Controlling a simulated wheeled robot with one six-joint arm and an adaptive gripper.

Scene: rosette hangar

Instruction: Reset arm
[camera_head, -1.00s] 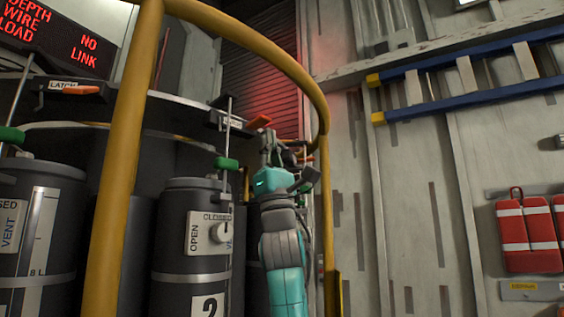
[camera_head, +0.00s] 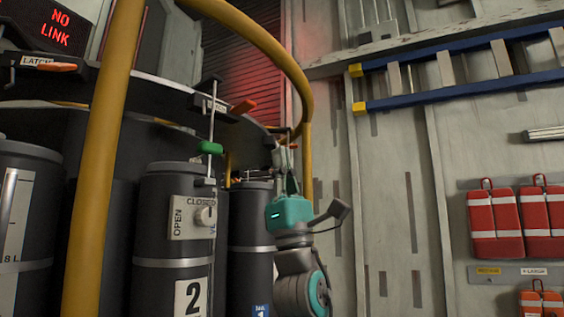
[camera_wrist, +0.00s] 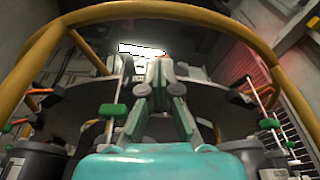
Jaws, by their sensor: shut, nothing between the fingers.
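My gripper (camera_head: 288,165) points upward in the head view, in front of the grey wall and to the right of the canister marked 2 (camera_head: 172,240). Its teal body is clear, and its fingers are slim and close together. In the wrist view my gripper (camera_wrist: 160,72) shows its fingers shut with nothing held between them. The yellow hoop rail (camera_wrist: 165,10) arches over and around it in that view.
Dark canisters stand under a round rack with orange latch handles (camera_head: 243,107) and a green handle (camera_head: 209,148). A yellow post (camera_head: 100,165) rises at left. A blue ladder (camera_head: 450,95) and red packs (camera_head: 494,222) hang on the right wall. Open space lies right of my arm.

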